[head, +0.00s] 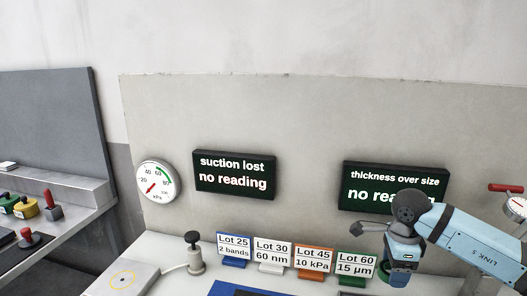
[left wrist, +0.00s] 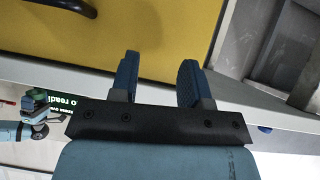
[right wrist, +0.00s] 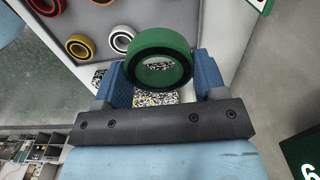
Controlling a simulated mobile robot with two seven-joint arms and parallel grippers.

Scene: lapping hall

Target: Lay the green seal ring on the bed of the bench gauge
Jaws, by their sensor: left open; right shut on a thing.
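The green seal ring (right wrist: 165,40) is between the fingers of my right gripper (right wrist: 162,78), which is shut on it, in the right wrist view. Its open hole faces the camera, and speckled black-and-white patches show through and below it. My left gripper (left wrist: 158,78) is open and empty before a yellow surface in the left wrist view. I cannot identify the bench gauge or its bed for certain.
A red-handled device with a dial (head: 516,207) is at the head view's right edge. Lot cards (head: 272,253) and a black-knobbed post (head: 194,255) stand on the bench. Red, orange and white rings (right wrist: 120,39) lie on a grey surface in the right wrist view.

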